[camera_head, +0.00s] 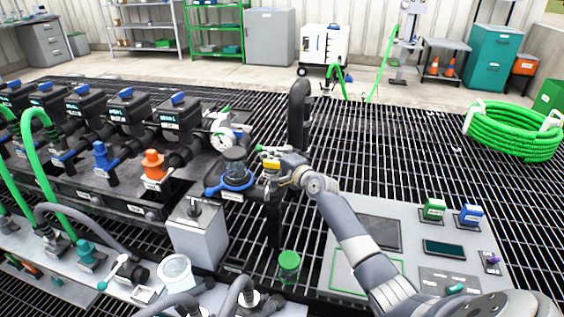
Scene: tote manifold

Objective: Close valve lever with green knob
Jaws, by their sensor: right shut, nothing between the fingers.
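My right arm reaches in from the lower right to the manifold's right end. A small green knob (259,148) shows at the gripper's upper left, by a pale lever-like piece. The gripper partly hides this spot, and I cannot tell whether they touch or how the lever is turned. A yellow piece (271,165) also shows at the fingers. My left gripper is not in view.
A round gauge (221,141) and black vertical pipe (299,112) stand close behind the gripper. A green cap (289,261) stands in front. A control panel (420,215) lies at right, and a coiled green hose (513,130) lies beyond. Open grating lies behind the panel.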

